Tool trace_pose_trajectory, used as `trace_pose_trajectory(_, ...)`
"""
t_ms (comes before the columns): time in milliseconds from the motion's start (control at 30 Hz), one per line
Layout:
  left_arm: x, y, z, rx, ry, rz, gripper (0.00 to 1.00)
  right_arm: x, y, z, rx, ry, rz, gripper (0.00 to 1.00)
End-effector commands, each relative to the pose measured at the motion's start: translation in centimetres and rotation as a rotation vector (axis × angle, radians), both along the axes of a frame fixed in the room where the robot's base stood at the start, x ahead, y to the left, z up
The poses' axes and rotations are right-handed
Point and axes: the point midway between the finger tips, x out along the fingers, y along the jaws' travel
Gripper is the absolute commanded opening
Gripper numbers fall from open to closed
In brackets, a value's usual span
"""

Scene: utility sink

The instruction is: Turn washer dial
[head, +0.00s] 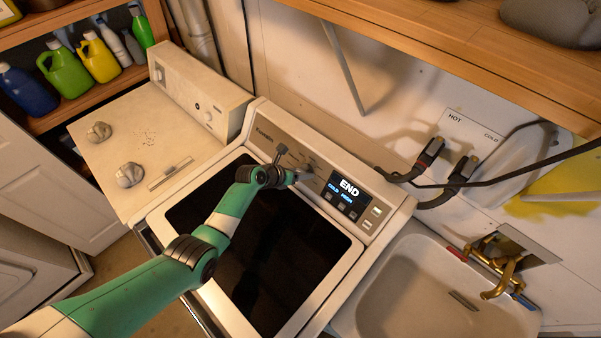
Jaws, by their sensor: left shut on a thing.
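The washer (330,268) stands in the middle of the head view, with a dark glass lid and a control panel along its back. My left arm reaches in from the lower left over the lid. My left gripper (301,175) is at the panel, just left of the display, shut on the washer dial, which is mostly hidden by the gripper. The dial's exact angle cannot be told. My right gripper is not in view.
A second machine (158,115) with crumpled items on top stands at the left. Bottles (98,57) fill a shelf behind it. A sink (420,300) with a brass faucet (503,277) is at the right. Hoses (430,155) run above the panel; a wooden shelf (470,62) overhangs the back.

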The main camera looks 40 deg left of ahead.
Motion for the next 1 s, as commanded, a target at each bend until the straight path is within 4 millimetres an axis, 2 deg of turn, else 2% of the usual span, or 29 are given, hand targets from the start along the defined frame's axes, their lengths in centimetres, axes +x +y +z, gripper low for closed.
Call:
trace_pose_trajectory(400, 0.04, 0.01, 0.07, -0.163, -0.005, 0.098, 0.06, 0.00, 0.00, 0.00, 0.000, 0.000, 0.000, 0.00)
trace_pose_trajectory(900, 0.04, 0.00, 0.06, -0.182, -0.006, 0.109, 0.06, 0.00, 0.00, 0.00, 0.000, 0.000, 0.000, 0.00)
trace_pose_trajectory(933, 0.04, 0.00, 0.06, -0.182, -0.006, 0.109, 0.63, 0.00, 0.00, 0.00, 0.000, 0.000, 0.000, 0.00)
trace_pose_trajectory(1000, 0.03, 0.00, 0.05, -0.182, -0.006, 0.109, 0.76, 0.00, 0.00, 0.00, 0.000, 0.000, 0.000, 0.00)
